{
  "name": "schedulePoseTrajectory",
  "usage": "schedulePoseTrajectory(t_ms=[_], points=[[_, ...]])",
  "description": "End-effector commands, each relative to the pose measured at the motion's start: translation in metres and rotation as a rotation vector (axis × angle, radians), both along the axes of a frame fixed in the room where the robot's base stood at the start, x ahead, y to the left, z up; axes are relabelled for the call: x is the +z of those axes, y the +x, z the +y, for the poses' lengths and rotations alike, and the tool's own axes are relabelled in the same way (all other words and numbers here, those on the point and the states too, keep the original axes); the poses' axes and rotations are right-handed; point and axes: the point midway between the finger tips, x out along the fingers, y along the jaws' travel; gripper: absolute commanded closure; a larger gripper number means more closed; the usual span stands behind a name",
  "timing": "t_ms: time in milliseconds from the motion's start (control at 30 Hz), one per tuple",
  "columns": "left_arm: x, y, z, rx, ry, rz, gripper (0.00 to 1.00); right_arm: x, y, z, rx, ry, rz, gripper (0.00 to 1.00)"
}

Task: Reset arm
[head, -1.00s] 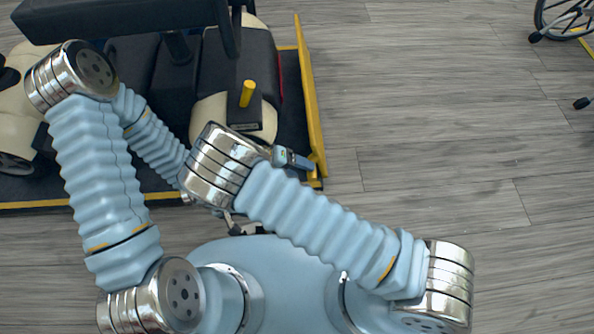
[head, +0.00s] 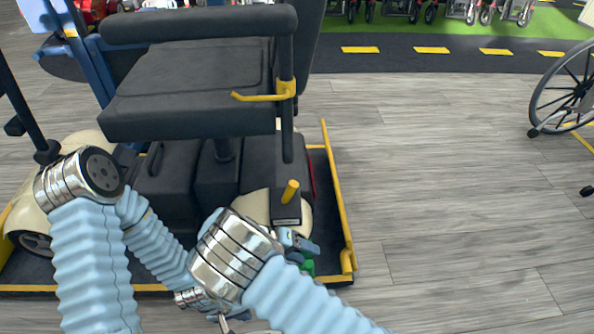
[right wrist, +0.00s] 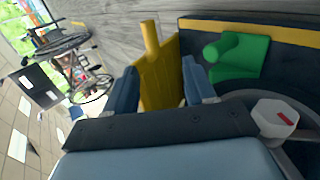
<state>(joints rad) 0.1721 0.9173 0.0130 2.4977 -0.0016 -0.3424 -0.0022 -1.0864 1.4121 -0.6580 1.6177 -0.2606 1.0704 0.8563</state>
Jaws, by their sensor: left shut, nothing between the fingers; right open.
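My left arm comes in at the left of the head view and bends down towards the bottom centre. Its gripper (head: 226,321) is shut and empty, low in the picture and partly hidden by my right arm. My right gripper (head: 304,246) is at the front right corner of the scooter platform, close to a small green object (head: 308,267). In the right wrist view my right gripper (right wrist: 160,85) is open, with two blue-grey fingers apart. A yellow edge piece (right wrist: 160,65) shows beyond the gap between them. The green object (right wrist: 238,55) is right of the fingers, apart from them.
A mobility scooter with a black seat (head: 190,85) stands on a dark platform with a yellow rail (head: 336,195). A wheelchair (head: 570,95) stands at the right. The grey floor (head: 440,190) between them is clear. More wheeled vehicles stand beyond the yellow-dashed lane (head: 430,60).

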Motion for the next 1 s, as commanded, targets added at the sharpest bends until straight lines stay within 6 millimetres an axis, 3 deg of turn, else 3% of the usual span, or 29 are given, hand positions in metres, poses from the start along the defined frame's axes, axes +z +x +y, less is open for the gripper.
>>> schedulePoseTrajectory(t_ms=[167,267,400,467,600,700,833,1000], points=[[0.003,0.000,0.000,0.000,0.000,0.000,1.00,-0.002,-0.002,-0.006,-0.007,0.019,0.020,0.45],[0.015,0.000,0.000,-0.001,0.000,0.000,1.00,-0.017,-0.014,-0.027,-0.034,0.119,0.108,0.45],[0.045,-0.001,-0.002,-0.003,-0.001,-0.001,1.00,-0.045,-0.061,-0.061,-0.094,0.443,0.275,0.45],[0.059,-0.001,-0.002,-0.005,-0.001,-0.002,1.00,-0.049,-0.085,-0.065,-0.119,0.620,0.304,0.45],[0.086,-0.002,-0.004,-0.008,-0.002,-0.002,1.00,-0.031,-0.121,-0.063,-0.153,0.969,0.228,0.45],[0.100,-0.003,-0.005,-0.010,-0.002,-0.002,1.00,-0.006,-0.130,-0.063,-0.159,1.118,0.109,0.45],[0.109,-0.003,-0.006,-0.011,-0.002,-0.002,1.00,0.019,-0.131,-0.069,-0.153,1.203,-0.028,0.45],[0.112,-0.003,-0.006,-0.012,-0.001,-0.003,1.00,0.030,-0.131,-0.074,-0.144,1.225,-0.096,0.45]])
